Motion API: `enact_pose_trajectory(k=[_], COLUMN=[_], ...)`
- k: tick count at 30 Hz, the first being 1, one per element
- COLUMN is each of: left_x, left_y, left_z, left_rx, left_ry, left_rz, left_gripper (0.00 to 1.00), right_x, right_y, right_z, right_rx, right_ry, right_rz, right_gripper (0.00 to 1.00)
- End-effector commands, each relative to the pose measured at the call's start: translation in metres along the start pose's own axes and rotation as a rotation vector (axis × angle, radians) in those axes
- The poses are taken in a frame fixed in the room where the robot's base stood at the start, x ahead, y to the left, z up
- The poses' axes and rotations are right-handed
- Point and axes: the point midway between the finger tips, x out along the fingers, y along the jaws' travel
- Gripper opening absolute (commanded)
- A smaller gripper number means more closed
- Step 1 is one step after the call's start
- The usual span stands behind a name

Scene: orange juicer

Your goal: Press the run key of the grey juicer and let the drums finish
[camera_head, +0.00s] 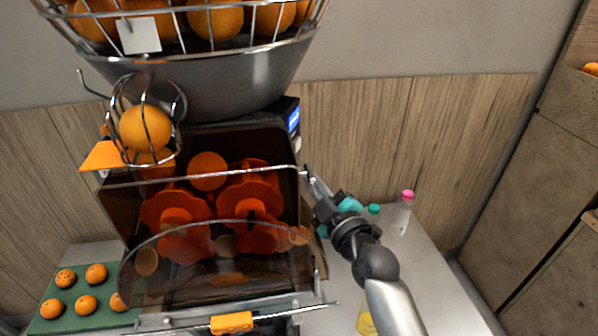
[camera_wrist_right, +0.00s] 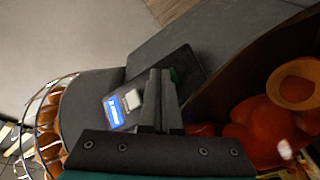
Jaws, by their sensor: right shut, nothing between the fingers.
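The grey juicer (camera_head: 195,88) stands with its orange drums (camera_head: 175,208) behind a clear front cover. My right gripper (camera_head: 308,174) is shut and empty, its tips at the juicer's right edge, below the blue screen (camera_head: 293,119). In the right wrist view the shut fingers (camera_wrist_right: 160,76) point at a dark control panel (camera_wrist_right: 188,68) with a lit blue screen (camera_wrist_right: 113,112) and a pale square (camera_wrist_right: 132,99). My left gripper is out of view.
A wire basket of oranges (camera_head: 215,22) tops the juicer, and one orange (camera_head: 146,127) sits in the wire feed at left. Several oranges lie on a green tray (camera_head: 65,300). A pink-capped bottle (camera_head: 402,215) stands on the counter (camera_head: 430,270) at right.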

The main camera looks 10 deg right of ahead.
Motion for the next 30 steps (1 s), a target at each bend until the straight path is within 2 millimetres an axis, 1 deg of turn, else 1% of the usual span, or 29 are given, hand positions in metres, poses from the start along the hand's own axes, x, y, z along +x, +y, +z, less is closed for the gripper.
enact_pose_trajectory(k=[19, 30], left_x=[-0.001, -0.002], left_y=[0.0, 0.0], left_z=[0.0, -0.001], left_rx=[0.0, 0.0], left_ry=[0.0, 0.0], left_rz=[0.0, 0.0], left_gripper=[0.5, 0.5], right_x=[0.003, -0.009], right_y=[-0.003, 0.005], right_z=[-0.003, 0.005], right_rx=[0.001, -0.001], right_ry=[0.001, 0.0], right_rz=[-0.001, -0.001], right_gripper=[0.0, 0.0])
